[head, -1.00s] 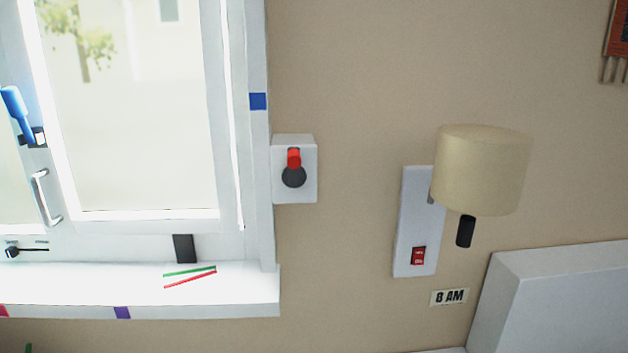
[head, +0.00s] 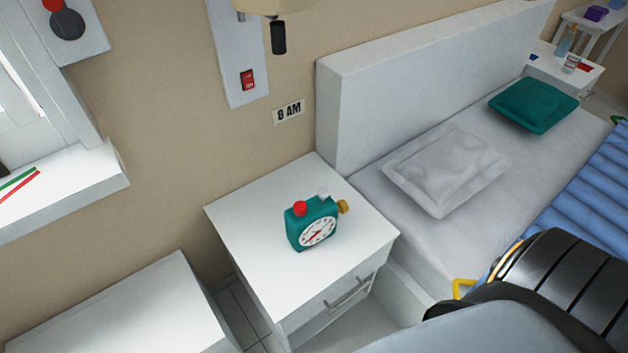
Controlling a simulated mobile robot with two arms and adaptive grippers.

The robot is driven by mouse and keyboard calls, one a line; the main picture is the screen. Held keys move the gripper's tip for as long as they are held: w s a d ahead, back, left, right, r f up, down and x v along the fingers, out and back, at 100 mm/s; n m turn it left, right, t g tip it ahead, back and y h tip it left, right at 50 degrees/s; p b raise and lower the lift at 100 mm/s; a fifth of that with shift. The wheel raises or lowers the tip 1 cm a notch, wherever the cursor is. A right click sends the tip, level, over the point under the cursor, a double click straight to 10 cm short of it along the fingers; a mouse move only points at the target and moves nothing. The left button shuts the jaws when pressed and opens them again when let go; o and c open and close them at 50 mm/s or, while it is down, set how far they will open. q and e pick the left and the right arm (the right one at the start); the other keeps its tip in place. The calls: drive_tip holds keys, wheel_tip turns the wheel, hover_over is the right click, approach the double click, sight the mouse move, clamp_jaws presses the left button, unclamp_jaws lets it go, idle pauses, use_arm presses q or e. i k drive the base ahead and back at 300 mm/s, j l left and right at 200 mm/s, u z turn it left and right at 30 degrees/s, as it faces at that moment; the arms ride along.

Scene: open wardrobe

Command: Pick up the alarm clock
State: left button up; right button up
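The alarm clock (head: 312,226) is teal with a white dial and red hands. It has a red button and a white button on top and a yellow-brown knob on its right side. It stands upright on the white nightstand (head: 262,262), beside the bed. Nothing touches it. A dark, ribbed part of my body shows at the lower right, but neither gripper is in view.
The bed's white headboard (head: 420,85) rises behind and right of the nightstand. A grey pillow (head: 447,172) and a teal pillow (head: 534,105) lie on the bed. A white cabinet (head: 125,315) stands at the lower left, with a gap between. The nightstand top around the clock is clear.

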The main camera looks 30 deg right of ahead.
sight(324, 217)
drive_tip(key=k+l+z, duration=0.1)
drive_tip(key=z, duration=0.75)
